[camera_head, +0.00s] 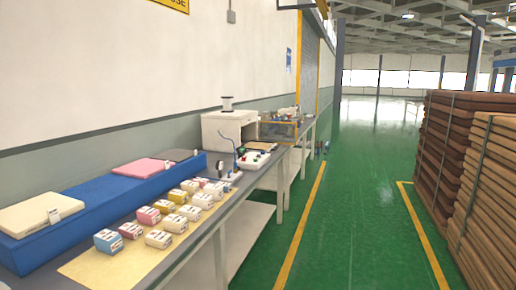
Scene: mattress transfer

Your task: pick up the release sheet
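Neither of my grippers shows in the head view. I cannot pick out a release sheet for certain. A small white tag (53,216) stands on a cream foam slab (30,219) at the left, on top of a long blue block (95,208). A pink slab (142,168) and a grey slab (181,155) lie farther along the same block, each with a small tag. A flat pale yellow sheet (92,272) lies on the workbench (185,258) under rows of several small labelled foam blocks (109,241).
A white machine (230,130) and a tray of coloured parts (254,159) stand farther along the bench. Brown stacks (441,155) and tan stacks (489,190) rise at the right. The green floor (360,235) between the yellow lines is clear.

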